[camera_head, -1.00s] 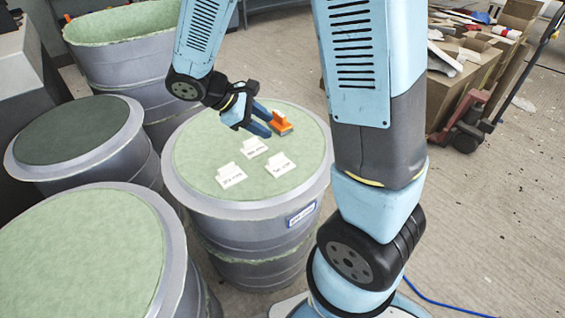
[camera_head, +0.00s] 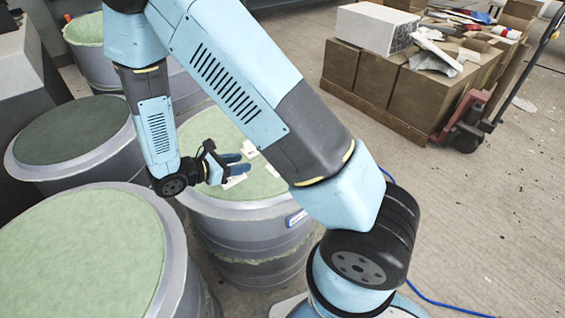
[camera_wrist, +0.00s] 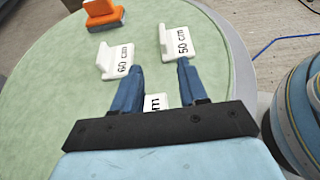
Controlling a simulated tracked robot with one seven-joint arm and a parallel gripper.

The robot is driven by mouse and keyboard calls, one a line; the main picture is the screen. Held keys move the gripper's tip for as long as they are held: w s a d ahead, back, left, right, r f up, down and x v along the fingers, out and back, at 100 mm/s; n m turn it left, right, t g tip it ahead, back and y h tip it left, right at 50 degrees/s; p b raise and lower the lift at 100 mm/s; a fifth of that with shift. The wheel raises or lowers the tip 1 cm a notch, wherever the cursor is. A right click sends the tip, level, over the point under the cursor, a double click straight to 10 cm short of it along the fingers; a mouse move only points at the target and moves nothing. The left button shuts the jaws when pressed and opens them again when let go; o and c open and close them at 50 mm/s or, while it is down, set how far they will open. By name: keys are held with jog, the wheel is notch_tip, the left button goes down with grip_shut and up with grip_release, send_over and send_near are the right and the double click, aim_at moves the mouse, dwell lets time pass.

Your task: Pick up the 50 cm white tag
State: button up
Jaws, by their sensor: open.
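The 50 cm white tag (camera_wrist: 178,42) lies on the green mould top near its rim, in the upper middle of the wrist view. Its printed face reads "50 cm". The white 60 cm tag (camera_wrist: 116,62) lies to its left. A third white tag (camera_wrist: 156,102) shows between my fingers, with only "m" readable. My gripper (camera_wrist: 158,72) is open and empty, with its right fingertip just below the 50 cm tag in the picture. In the head view my gripper (camera_head: 243,170) is low over the mould top, and my arm hides part of the tags.
Other grey moulds stand left (camera_head: 75,140) and front left (camera_head: 85,250). A pallet of boxes (camera_head: 400,90) and a pallet jack (camera_head: 465,125) stand at the right. Floor between is mostly clear.

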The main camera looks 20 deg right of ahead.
jog(key=x, duration=1.2)
jog(key=shift+d+f, duration=0.25)
jog(key=shift+f, duration=0.05)
grip_shut()
